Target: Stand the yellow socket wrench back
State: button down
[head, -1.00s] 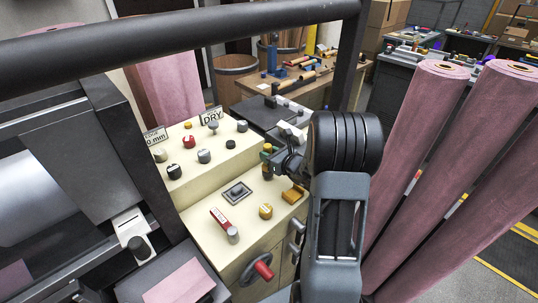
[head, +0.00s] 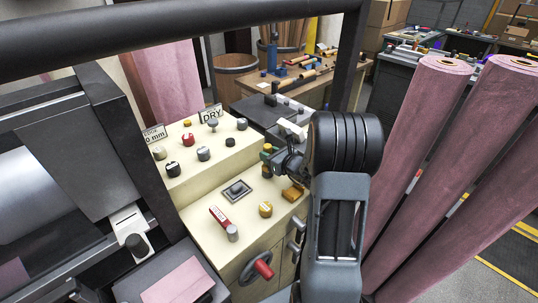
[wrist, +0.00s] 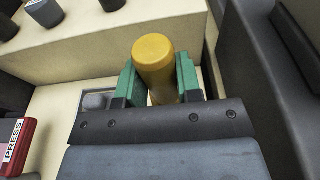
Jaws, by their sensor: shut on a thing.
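The yellow socket wrench (wrist: 155,60) shows in the wrist view as a thick yellow cylinder with a rounded end. My gripper (wrist: 158,85) is shut on it, with a green fingertip on each side. The far part of the wrench is hidden behind the gripper's own plate. In the head view my gripper (head: 268,157) is over the right side of the cream control panel (head: 200,208), and little of the wrench can be made out there. I cannot tell whether its lower end touches anything.
A yellow piece (head: 293,194) is at the panel's right edge, below my gripper. A grey square fitting (head: 236,190), a red PRESS lever (head: 219,217) and a yellow knob (head: 265,209) are nearby. Pink felt rolls (head: 425,130) stand at the right.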

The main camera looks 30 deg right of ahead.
jog(key=shift+f, duration=0.25)
jog(key=c, duration=0.7)
grip_release()
jog(key=b+v, duration=0.1)
jog(key=v, duration=1.3)
jog(key=shift+w, duration=0.1)
